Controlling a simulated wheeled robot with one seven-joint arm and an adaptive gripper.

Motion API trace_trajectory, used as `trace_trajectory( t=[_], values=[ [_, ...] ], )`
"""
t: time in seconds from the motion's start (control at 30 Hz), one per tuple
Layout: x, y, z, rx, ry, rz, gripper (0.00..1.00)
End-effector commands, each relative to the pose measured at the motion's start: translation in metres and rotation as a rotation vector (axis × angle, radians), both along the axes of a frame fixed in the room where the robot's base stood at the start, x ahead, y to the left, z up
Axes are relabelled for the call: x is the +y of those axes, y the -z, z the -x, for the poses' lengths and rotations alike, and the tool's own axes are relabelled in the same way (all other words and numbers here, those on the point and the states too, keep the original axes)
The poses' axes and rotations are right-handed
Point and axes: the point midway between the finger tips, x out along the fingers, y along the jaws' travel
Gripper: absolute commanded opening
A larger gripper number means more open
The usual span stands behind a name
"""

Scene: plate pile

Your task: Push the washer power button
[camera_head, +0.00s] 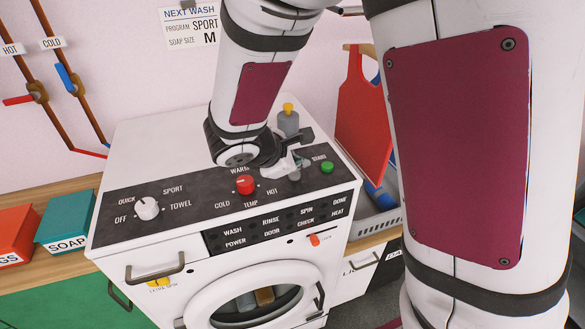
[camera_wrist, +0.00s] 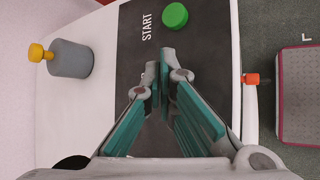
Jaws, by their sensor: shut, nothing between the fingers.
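The white washer (camera_head: 160,140) has a dark control panel (camera_head: 190,187) along its top front edge. A green button (camera_head: 327,167) marked START sits at the panel's right end; it shows near the top of the wrist view (camera_wrist: 174,15). My gripper (camera_head: 295,174) is shut and empty over the panel, just left of the green button. In the wrist view its fingertips (camera_wrist: 166,72) point toward the START lettering and partly cover another label. I see no power button clearly; the fingers hide that part of the panel. Contact with the panel cannot be told.
A red knob (camera_head: 245,185) and a white knob (camera_head: 147,208) stand left of my gripper. A grey cylinder with a yellow top (camera_head: 288,122) stands behind it on the washer. A red board (camera_head: 362,115) leans behind.

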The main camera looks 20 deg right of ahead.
Motion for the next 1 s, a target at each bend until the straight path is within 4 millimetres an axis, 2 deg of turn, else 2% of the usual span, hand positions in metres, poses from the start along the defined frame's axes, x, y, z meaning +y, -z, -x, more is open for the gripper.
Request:
trace_trajectory(
  t=[0.37, 1.0],
  values=[
    [0.000, -0.005, 0.000, -0.001, 0.001, -0.001, 0.00],
    [0.000, -0.059, 0.002, -0.002, 0.003, 0.000, 0.00]
  ],
)
